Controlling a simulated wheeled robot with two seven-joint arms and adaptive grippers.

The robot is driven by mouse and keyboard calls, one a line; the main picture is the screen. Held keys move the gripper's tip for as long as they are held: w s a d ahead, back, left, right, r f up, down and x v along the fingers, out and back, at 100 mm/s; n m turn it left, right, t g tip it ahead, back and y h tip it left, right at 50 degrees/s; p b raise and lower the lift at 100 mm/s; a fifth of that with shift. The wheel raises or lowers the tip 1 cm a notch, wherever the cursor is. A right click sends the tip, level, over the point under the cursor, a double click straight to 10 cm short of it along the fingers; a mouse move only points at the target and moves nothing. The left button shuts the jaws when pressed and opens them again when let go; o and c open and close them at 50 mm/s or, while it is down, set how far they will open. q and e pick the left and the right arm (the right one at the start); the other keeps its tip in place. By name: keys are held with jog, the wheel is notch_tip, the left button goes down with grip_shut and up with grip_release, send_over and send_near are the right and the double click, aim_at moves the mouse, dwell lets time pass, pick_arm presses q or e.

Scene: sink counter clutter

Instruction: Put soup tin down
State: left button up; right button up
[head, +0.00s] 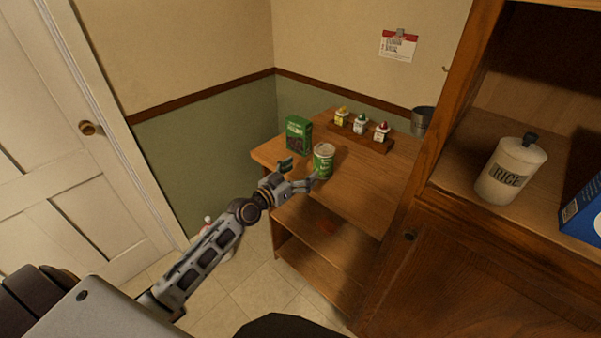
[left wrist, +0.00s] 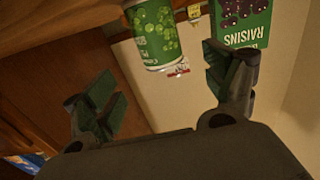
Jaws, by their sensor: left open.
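The soup tin (head: 323,161) is green with a pale top and stands upright on the wooden side table (head: 350,193), near its front left part. It also shows in the left wrist view (left wrist: 153,33), beyond the fingers and partly cut off by the top edge. My left gripper (head: 300,176) is open, just in front and to the left of the tin. In the left wrist view its two fingers (left wrist: 165,90) are wide apart with nothing between them. My right gripper is in neither view.
A green raisins box (head: 298,135) stands left of the tin. A wooden rack with several small bottles (head: 360,126) and a metal cup (head: 422,121) are at the back. The table's front right is clear.

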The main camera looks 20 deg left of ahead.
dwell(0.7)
pick_arm(q)
jog(key=s+a+f+n+g+y, duration=0.1)
jog(key=s+a+f+g+y, duration=0.1)
jog(key=f, duration=1.1)
jog(key=s+a+f+n+g+y, duration=0.1)
jog(key=a+f+g, duration=0.15)
jog(key=f, duration=0.95)
jog(key=s+a+f+g+y, duration=0.1)
jog(key=s+f+g, duration=0.1)
jog(key=s+f, duration=0.6)
jog(key=s+a+f+g+y, duration=0.1)
jog(key=s+f, duration=0.3)
jog(key=f, duration=0.8)
jog(key=s+d+f+g+y, duration=0.1)
jog(key=s+f+g, duration=0.3)
jog(key=s+f, duration=1.25)
jog(key=s+d+f+g, duration=0.1)
jog(key=s+f+g, duration=0.1)
jog(key=s, duration=0.9)
jog(key=s+d+f+g, duration=0.1)
jog(key=s+f, duration=0.3)
jog(key=s, duration=0.7)
jog(key=shift+s+d+f+m+g, duration=0.2)
jog(key=shift+s+d+m+g, duration=0.15)
jog(key=shift+g, duration=0.3)
jog(key=shift+o, duration=0.5)
